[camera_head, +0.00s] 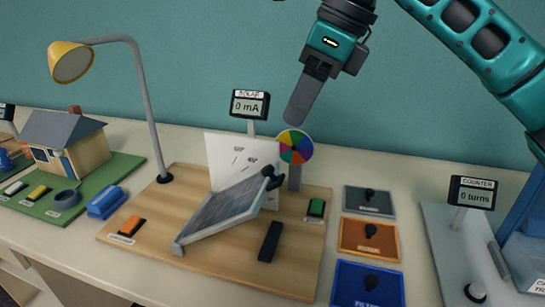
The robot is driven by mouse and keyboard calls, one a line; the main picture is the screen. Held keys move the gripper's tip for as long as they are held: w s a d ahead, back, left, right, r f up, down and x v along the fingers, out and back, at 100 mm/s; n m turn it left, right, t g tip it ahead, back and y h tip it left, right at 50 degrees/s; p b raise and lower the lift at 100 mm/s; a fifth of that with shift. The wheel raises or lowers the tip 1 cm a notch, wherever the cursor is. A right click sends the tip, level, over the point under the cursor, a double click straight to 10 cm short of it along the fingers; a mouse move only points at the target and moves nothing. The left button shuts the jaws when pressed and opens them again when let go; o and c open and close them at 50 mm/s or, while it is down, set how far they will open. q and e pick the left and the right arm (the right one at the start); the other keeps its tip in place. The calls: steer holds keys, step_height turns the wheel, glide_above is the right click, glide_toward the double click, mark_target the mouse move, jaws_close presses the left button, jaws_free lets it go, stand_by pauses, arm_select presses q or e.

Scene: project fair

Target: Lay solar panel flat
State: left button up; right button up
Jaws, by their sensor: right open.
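The solar panel (226,210) is a dark gridded plate with a light frame. It sits tilted on the wooden board (190,260), low at its front left edge and high at its back right, where a black knob (271,177) shows. A white angle card (225,152) stands upright behind it. The solar meter (250,105) reads 0 mA. My right gripper (296,118) hangs above and behind the board, near the colour wheel, apart from the panel. Its fingers overlap from this side, and it is open and holds nothing. My left gripper is out of view.
A yellow lamp (72,62) on a grey pole leans over the left side. Filter tiles (368,238) lie to the right, beside the counter stand (470,195). A model house (68,144) is at left.

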mark_target(269, 166)
steer(key=x, duration=1.1)
steer(key=shift+a+f, duration=0.15)
steer(key=shift+a, duration=0.05)
jaws_close()
